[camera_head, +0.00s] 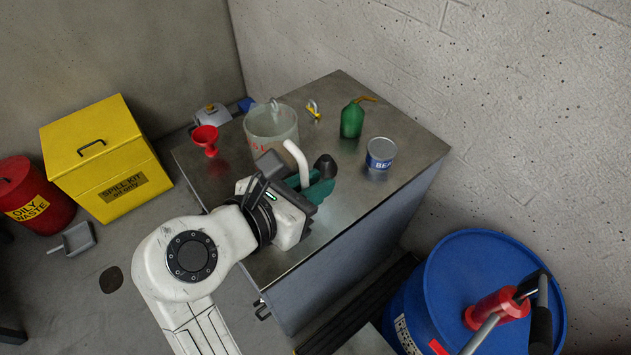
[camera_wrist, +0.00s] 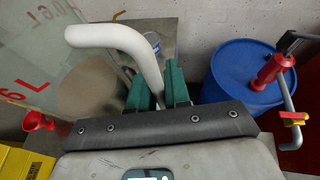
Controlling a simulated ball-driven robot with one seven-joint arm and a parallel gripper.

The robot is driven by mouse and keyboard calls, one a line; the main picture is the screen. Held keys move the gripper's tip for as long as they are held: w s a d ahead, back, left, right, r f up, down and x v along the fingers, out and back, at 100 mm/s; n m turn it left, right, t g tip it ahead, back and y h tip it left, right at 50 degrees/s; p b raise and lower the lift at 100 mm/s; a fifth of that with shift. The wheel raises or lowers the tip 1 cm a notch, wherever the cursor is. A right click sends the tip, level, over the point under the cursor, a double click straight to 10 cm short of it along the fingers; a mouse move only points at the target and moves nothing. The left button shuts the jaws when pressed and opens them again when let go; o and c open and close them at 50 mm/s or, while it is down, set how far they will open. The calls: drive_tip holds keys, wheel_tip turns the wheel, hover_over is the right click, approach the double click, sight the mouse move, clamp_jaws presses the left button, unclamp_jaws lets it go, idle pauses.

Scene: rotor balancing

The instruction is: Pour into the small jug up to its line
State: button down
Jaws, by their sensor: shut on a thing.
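A translucent jug (camera_head: 285,122) with red markings stands on the metal cabinet top. In the wrist view a clear wall (camera_wrist: 42,55) with red litre markings fills the upper left. A white curved handle (camera_head: 296,155) shows at the jug's near right side; it also arches across the wrist view (camera_wrist: 110,35). My gripper (camera_head: 318,188) has teal fingers, shut on the lower end of this handle; they also show in the wrist view (camera_wrist: 158,90). Whether the handle joins the jug is unclear. I cannot make out the liquid level or a separate small jug.
A red funnel (camera_head: 205,138) stands left of the jug. A green oil can (camera_head: 352,120) and a labelled tin (camera_head: 380,155) stand to the right. A dark rounded thing (camera_head: 325,165) is beside my fingers. A blue drum (camera_head: 450,275) with a red pump stands front right.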

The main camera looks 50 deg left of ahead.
drive_tip(key=shift+s+d+f+n+h+p, duration=0.1)
drive_tip(key=shift+d+f+n+h+p, duration=0.35)
drive_tip(key=shift+f+n+h, duration=0.4)
drive_tip(key=shift+w+d+f+n+h+p, duration=0.1)
drive_tip(key=shift+d+f+n+h+p, duration=0.3)
drive_tip(key=shift+f+n+h, duration=0.45)
drive_tip(key=shift+s+d+f+n+h+p, duration=0.1)
drive_tip(key=shift+d+f+n+h+p, duration=0.2)
drive_tip(key=shift+d+f+n+h, duration=0.55)
drive_tip(key=shift+a+y, duration=0.25)
drive_tip(key=shift+a, duration=0.05)
drive_tip(key=shift+g, duration=0.3)
